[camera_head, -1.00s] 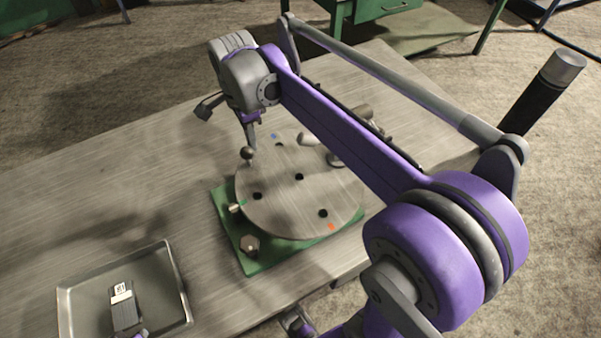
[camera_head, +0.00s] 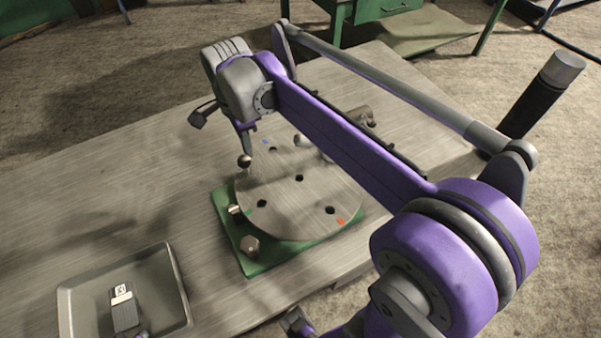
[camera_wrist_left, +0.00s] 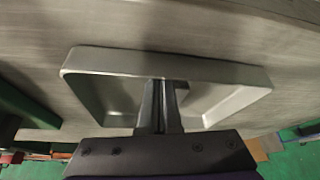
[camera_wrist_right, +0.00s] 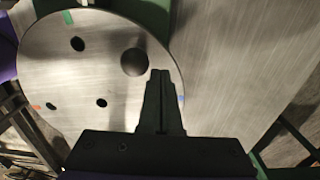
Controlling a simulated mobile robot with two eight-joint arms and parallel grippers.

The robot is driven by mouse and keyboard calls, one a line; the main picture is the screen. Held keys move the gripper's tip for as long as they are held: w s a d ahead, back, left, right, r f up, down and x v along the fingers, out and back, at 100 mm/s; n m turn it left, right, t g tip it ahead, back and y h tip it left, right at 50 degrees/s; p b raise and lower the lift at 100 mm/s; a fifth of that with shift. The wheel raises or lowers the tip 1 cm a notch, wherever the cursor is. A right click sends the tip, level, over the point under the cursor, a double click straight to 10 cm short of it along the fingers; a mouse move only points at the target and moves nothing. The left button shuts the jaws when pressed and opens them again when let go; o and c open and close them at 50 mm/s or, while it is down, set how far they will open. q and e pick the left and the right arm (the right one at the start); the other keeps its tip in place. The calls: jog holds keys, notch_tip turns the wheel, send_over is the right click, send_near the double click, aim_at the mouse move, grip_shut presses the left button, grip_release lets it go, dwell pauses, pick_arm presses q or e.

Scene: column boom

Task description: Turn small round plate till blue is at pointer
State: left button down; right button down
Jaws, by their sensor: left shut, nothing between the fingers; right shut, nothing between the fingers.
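The round grey plate (camera_head: 290,195) lies on a green base (camera_head: 252,264). Its rim carries a blue mark (camera_head: 265,141) at the far left, a green mark (camera_head: 248,211) at the left and an orange mark (camera_head: 340,221) at the near right. A small silver pin (camera_head: 234,209), perhaps the pointer, is beside the green mark. A dark ball knob (camera_wrist_right: 134,62) stands near the plate's edge. My right gripper (camera_wrist_right: 160,73) is shut and empty, close beside the knob; contact is unclear. My left gripper (camera_wrist_left: 166,84) is shut and empty over a metal tray (camera_wrist_left: 95,60).
The tray's rim (camera_head: 62,305) also shows at the near left of the table (camera_head: 110,190). A bolt head (camera_head: 249,245) sits on the base's near corner. A black cylinder with a grey cap (camera_head: 545,90) stands at right. My right arm hides part of the plate's far side.

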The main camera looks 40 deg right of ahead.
aim_at(241, 159)
jog(key=shift+a, duration=0.15)
pick_arm(q)
jog(key=shift+r, duration=0.1)
pick_arm(e)
jog(key=shift+s+a, duration=0.45)
jog(key=shift+a, duration=0.2)
pick_arm(q)
jog(key=shift+r, duration=0.1)
pick_arm(e)
jog(key=shift+s+a, duration=0.55)
jog(key=shift+a, duration=0.15)
pick_arm(q)
jog(key=shift+w, duration=0.1)
pick_arm(e)
jog(key=shift+s+a, duration=0.15)
pick_arm(q)
jog(key=shift+r, duration=0.1)
pick_arm(e)
jog(key=shift+s+a, duration=0.45)
pick_arm(q)
jog(key=shift+p, duration=0.3)
pick_arm(e)
jog(key=shift+s+a, duration=0.1)
